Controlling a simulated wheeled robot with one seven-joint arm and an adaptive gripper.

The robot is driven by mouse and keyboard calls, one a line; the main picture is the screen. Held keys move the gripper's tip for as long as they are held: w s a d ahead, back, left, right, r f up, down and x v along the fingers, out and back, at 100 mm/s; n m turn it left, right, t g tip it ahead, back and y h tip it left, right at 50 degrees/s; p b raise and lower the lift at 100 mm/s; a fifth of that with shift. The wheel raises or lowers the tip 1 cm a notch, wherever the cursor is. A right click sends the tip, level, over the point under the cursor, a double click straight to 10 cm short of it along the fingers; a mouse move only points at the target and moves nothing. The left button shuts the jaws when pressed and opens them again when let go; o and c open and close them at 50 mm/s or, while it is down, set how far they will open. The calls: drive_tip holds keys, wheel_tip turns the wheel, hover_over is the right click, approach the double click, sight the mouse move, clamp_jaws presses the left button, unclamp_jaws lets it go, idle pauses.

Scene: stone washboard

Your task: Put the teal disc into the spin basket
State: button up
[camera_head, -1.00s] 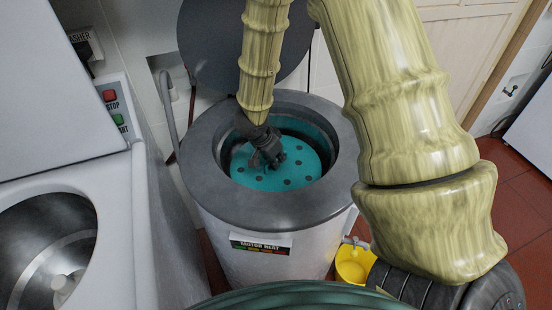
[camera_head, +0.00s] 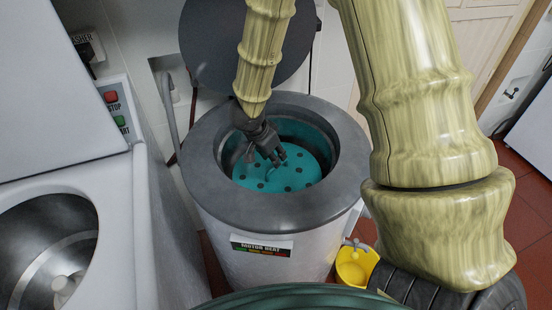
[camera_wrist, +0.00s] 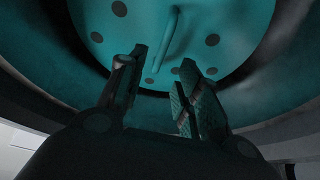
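The teal disc (camera_head: 300,177), a round plate with dark holes, lies inside the spin basket (camera_head: 318,138) of the grey-rimmed spin dryer. In the wrist view the disc (camera_wrist: 100,22) fills the top, with a teal bar handle (camera_wrist: 169,40) standing out from its face. My gripper (camera_head: 273,158) reaches down into the drum's opening over the left part of the disc. In the wrist view my gripper (camera_wrist: 158,78) has its two fingers apart, with nothing between the tips. The handle shows beyond them. Part of the disc is hidden by my gripper.
The dryer's round dark lid (camera_head: 245,50) stands raised behind the opening. A washer (camera_head: 95,180) with an open drum and red and green buttons is at the left. A yellow bucket (camera_head: 355,268) sits on the red tiled floor at the dryer's lower right.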

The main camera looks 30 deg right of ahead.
drive_tip(key=v, duration=0.7)
drive_tip(key=shift+r, duration=0.35)
drive_tip(key=shift+a, duration=0.15)
